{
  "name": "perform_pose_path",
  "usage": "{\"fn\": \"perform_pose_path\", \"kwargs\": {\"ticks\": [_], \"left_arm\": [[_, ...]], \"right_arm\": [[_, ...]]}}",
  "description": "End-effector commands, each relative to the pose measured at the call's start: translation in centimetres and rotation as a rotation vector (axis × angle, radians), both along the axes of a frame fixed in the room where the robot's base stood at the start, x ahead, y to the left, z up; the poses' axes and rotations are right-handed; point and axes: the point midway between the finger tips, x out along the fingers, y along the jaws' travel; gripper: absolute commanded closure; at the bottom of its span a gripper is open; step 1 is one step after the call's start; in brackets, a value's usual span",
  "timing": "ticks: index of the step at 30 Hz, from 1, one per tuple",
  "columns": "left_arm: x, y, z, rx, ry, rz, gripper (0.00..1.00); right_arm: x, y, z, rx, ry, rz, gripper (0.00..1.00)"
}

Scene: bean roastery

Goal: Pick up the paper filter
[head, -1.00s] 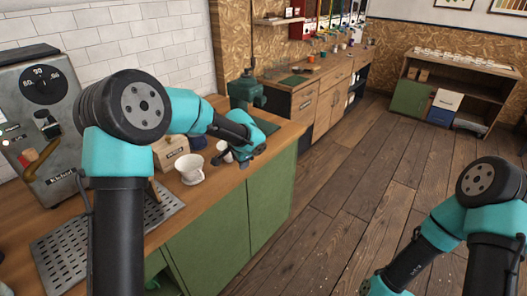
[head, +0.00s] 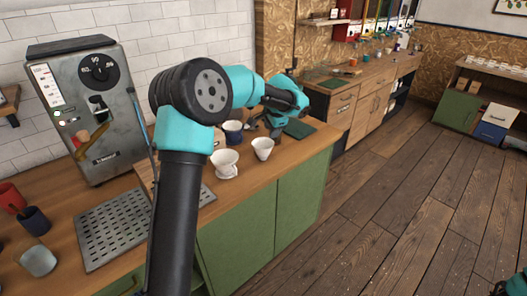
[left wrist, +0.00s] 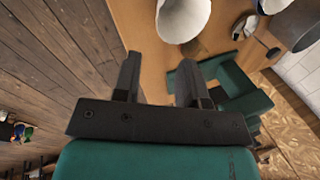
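The paper filter (head: 263,148), a small white cone, stands on the wooden counter (head: 180,240) near its front edge, right of a white cup-like dripper (head: 224,163). My left gripper (head: 263,127) is just behind and above it, pointing down toward the counter. In the left wrist view, a white cone (left wrist: 183,18), apparently the filter, lies beyond the fingertips, which stand apart with nothing between them (left wrist: 158,62). My right gripper is out of view; only a bit of my right arm shows at the lower right corner.
A dark blue mug (head: 233,131) stands behind the dripper. A dark green mat (head: 299,128) lies right of the gripper. A grey roaster (head: 90,110) and drip grate (head: 118,226) are at the left, with cups (head: 35,221) by the front left.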

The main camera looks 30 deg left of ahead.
Motion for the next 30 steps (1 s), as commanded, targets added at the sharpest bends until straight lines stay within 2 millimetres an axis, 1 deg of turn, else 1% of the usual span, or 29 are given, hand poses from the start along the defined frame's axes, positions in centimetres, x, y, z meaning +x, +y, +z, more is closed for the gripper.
{"fn": "perform_pose_path", "kwargs": {"ticks": [1,9,15,19,30], "left_arm": [[0.1,0.3,-0.9,0.000,0.002,0.002,0.62],[1.0,1.5,-5.3,0.001,0.003,0.000,0.62],[1.6,2.3,-8.1,0.001,0.001,0.000,0.62],[1.7,2.5,-8.8,0.001,-0.001,0.000,0.62],[1.8,2.6,-9.1,0.000,0.000,0.000,0.62]], "right_arm": [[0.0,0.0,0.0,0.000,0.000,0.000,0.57],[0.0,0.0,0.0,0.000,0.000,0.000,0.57],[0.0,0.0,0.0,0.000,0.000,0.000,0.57],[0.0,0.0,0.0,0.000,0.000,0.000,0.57],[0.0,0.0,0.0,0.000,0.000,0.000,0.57]]}}
